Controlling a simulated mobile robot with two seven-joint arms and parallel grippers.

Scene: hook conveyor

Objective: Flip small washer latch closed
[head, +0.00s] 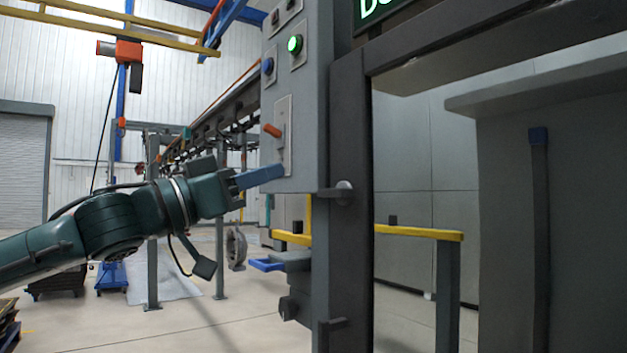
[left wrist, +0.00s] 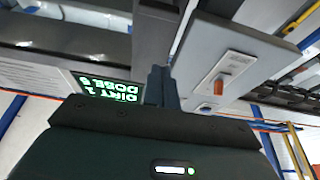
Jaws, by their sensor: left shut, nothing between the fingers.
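The picture does not label the latch. A small orange lever (head: 272,131) sticks out from a light plate (head: 284,150) on the side of the grey control box. The same orange lever shows in the left wrist view (left wrist: 218,88), to the right of my fingers. A dark latch-like bracket with a round silver end (head: 344,191) sits on the dark frame post. My left gripper (head: 268,176), with blue fingers, is shut and empty. In the head view it appears just below the orange lever, by the box's lower edge. Contact cannot be told. My right gripper is not in view.
The control box (head: 312,100) carries a lit green button (head: 295,44) and a blue knob (head: 268,66). A dark post (head: 348,260) stands right of it. A yellow rail (head: 420,232) runs behind. An overhead conveyor (head: 225,112) recedes at the left. Open floor lies below my arm.

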